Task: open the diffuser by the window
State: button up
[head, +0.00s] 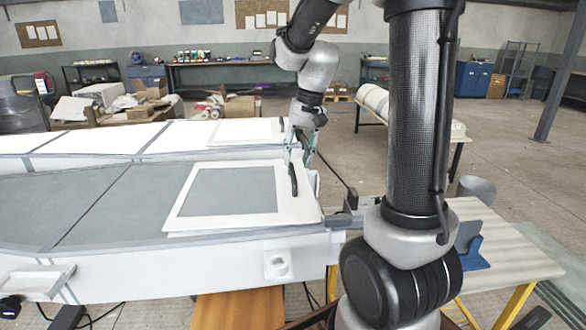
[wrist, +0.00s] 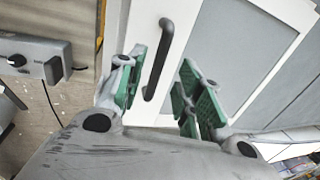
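A white-framed panel with a grey centre (head: 180,212) lies flat, or nearly so, on the near mould in the head view; it looks like the diffuser. Its black bar handle (head: 294,181) is on the right side of the frame. The handle also shows in the wrist view (wrist: 157,62). My gripper (head: 298,148) is at the handle's far end. In the wrist view my green-padded fingers (wrist: 163,68) are spread, one on each side of the handle, with gaps on both sides. No window can be made out.
A second white frame (head: 246,131) lies on the far mould. A grey box with a black knob (wrist: 32,57) is beside the mould's end. A table with a blue holder (head: 472,250) stands at the right. Open floor lies beyond it.

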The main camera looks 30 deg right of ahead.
aim_at(294, 173)
jog(key=f, duration=0.4)
jog(key=shift+w+a, duration=0.1)
jog(key=shift+a, duration=0.25)
grip_shut()
